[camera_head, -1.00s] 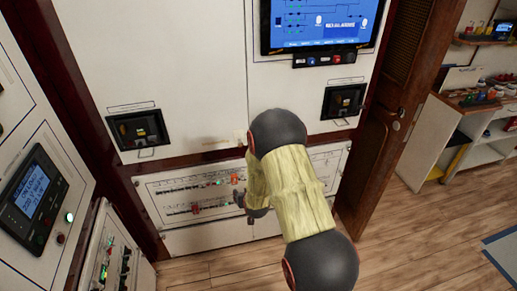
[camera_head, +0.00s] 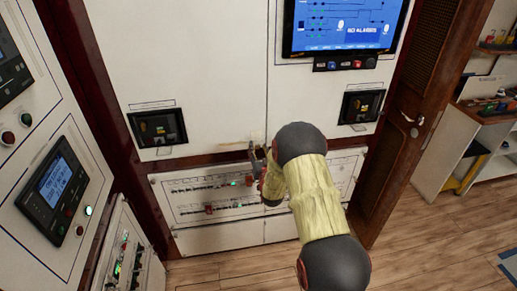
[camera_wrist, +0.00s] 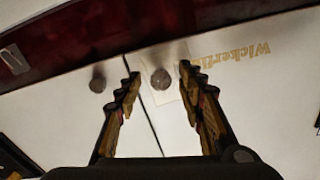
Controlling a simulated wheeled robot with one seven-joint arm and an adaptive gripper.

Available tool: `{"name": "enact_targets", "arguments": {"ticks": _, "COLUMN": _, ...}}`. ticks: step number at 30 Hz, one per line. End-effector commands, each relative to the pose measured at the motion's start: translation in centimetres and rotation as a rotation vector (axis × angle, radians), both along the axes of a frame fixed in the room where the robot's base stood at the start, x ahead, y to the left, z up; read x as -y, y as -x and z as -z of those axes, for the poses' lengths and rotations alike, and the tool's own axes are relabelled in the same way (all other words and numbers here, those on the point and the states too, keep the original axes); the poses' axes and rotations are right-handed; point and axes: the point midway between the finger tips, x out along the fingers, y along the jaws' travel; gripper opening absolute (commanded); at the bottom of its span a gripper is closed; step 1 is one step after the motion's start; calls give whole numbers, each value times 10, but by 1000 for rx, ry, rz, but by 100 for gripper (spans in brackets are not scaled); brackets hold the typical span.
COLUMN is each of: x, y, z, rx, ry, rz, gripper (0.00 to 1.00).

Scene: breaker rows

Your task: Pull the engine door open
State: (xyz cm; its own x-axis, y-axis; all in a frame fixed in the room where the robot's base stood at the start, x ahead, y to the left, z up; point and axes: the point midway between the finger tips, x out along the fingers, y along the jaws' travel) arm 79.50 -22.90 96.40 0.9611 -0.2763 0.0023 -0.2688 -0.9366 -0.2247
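Two white cabinet doors, left (camera_head: 205,70) and right (camera_head: 310,100), meet at a vertical seam; no label shows which is the engine door. In the wrist view, a round grey knob (camera_wrist: 160,78) sits on a pale plate beside the seam, and a second knob (camera_wrist: 97,83) sits across it. My gripper (camera_wrist: 159,70) is open, with the first knob showing between its fingertips; whether they touch it I cannot tell. In the head view, my gripper (camera_head: 259,160) is at the bottom of the seam, and the knobs are hidden or too small to see.
A breaker panel (camera_head: 200,190) with rows of switches lies below the doors, behind my arm. A blue screen (camera_head: 345,22) is on the right door. A brown louvred door (camera_head: 420,95) stands at right. Control panels (camera_head: 60,180) line the left. Wood floor is free at lower right.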

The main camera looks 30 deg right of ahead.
Motion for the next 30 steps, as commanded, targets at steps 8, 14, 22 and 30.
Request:
{"name": "enact_targets", "arguments": {"ticks": 8, "x": 5, "y": -16, "z": 0, "rx": -1, "ry": 0, "rz": 0, "gripper": 39}}
{"name": "enact_targets", "arguments": {"ticks": 14, "x": 5, "y": -17, "z": 0, "rx": -2, "ry": -1, "rz": 0, "gripper": 39}}
{"name": "enact_targets", "arguments": {"ticks": 22, "x": 5, "y": -16, "z": 0, "rx": -2, "ry": -1, "rz": 0, "gripper": 24}}
{"name": "enact_targets", "arguments": {"ticks": 30, "x": 5, "y": -16, "z": 0, "rx": -2, "ry": -1, "rz": 1, "gripper": 9}}
